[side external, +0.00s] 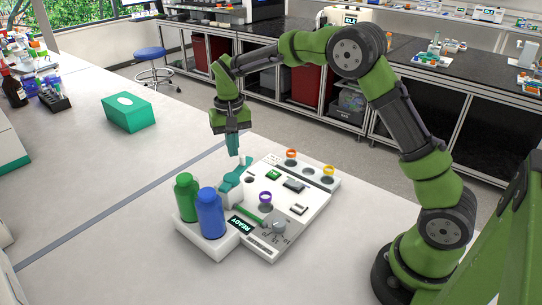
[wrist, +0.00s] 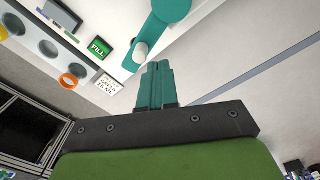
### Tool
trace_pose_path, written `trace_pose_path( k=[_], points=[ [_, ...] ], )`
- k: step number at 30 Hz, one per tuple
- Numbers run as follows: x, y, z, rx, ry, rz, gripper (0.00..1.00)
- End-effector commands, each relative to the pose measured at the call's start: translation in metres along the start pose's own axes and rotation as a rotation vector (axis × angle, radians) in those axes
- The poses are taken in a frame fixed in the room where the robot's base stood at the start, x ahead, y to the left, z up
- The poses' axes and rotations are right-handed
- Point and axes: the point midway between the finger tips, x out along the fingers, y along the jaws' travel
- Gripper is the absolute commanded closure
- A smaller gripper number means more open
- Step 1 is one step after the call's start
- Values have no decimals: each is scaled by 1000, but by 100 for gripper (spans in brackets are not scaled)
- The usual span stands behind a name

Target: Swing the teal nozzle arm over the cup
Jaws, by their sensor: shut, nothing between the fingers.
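A purple-rimmed cup (side external: 265,197) stands on the dispenser, right of the teal arm. My gripper (side external: 233,150) is shut and empty, pointing down just above the teal arm's far end. Its teal fingertips (wrist: 158,66) appear close beside the nozzle; I cannot tell whether they touch.
The dispenser (side external: 310,205) carries a green FILL button (wrist: 98,47), a dial (side external: 279,228) and a READY display (side external: 242,225). Orange-rimmed (side external: 291,153) and yellow-rimmed (side external: 328,170) cups stand at its back edge. A teal box (side external: 128,112) is farther left. The bench between is clear.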

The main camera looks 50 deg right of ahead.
Motion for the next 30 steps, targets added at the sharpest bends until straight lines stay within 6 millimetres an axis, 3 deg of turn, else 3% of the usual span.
trace_pose_path(
  k=[22, 30],
  points=[
    [36, 1, 0, -2, -2, 5, 100],
    [39, 3, 0, -1, -4, 7, 100]
  ],
)
